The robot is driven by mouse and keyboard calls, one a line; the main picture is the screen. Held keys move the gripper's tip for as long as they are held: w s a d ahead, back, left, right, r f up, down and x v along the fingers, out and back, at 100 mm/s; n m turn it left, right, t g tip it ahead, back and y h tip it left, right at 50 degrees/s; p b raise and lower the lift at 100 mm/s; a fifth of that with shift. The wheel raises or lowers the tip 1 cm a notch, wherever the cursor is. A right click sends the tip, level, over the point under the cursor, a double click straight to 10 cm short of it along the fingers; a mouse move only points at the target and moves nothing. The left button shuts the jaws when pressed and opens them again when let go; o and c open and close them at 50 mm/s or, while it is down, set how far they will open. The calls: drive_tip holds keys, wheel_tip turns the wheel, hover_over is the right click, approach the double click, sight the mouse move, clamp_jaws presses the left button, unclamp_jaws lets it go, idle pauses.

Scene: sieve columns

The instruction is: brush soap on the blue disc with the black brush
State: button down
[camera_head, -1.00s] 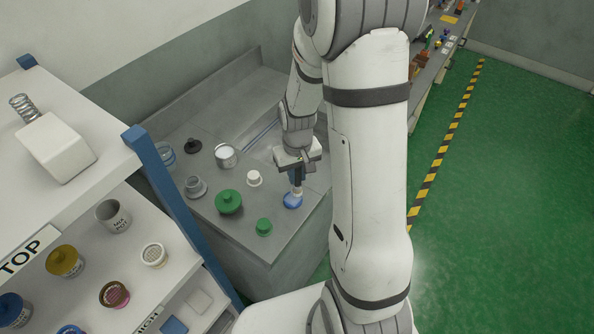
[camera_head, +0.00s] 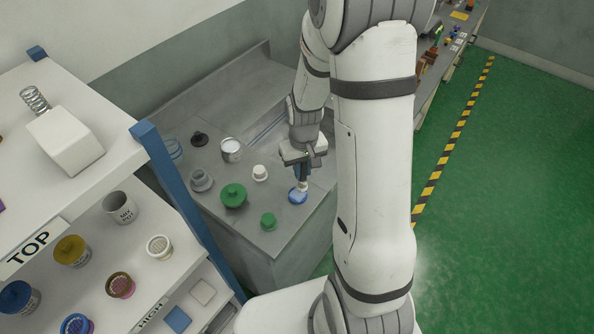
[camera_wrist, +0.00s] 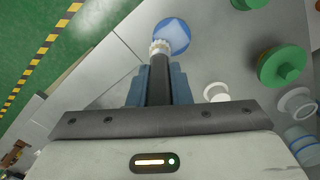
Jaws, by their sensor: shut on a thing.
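The blue disc (camera_head: 298,197) lies near the front right edge of the grey bench; in the wrist view the disc (camera_wrist: 178,40) shows a paler patch on its face. My gripper (camera_head: 302,172) is shut on the black brush (camera_wrist: 158,82), handle between the fingers and pale bristles pointing down. The bristle end (camera_wrist: 160,47) overlaps the edge of the disc in the wrist view. It appears at or just above the disc; I cannot tell if they touch. A grey pot with white contents (camera_head: 231,149) stands further back; whether this is soap is unclear.
Green knobbed pieces (camera_head: 233,195) (camera_head: 268,221), a small white piece (camera_head: 260,173), a grey piece (camera_head: 200,180) and a dark piece (camera_head: 199,139) stand left of the disc. A shelf with a blue post (camera_head: 170,180) borders the bench at left.

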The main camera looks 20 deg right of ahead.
drive_tip(key=r, duration=0.1)
drive_tip(key=r+p, duration=0.1)
drive_tip(key=shift+s+r, duration=0.2)
drive_tip(key=shift+r, duration=0.15)
drive_tip(key=shift+w+r+p, duration=0.2)
drive_tip(key=shift+r+p, duration=0.55)
drive_tip(key=shift+r, duration=0.35)
drive_tip(key=shift+s+r+p, duration=0.1)
drive_tip(key=shift+r+p, duration=0.65)
drive_tip(key=shift+r, duration=0.45)
drive_tip(key=shift+f, duration=0.1)
drive_tip(key=b, duration=0.3)
drive_tip(key=shift+f, duration=0.3)
drive_tip(key=shift+a+r+b, duration=0.1)
drive_tip(key=shift+r+b, duration=0.05)
drive_tip(key=shift+b, duration=0.75)
drive_tip(key=shift+b, duration=0.3)
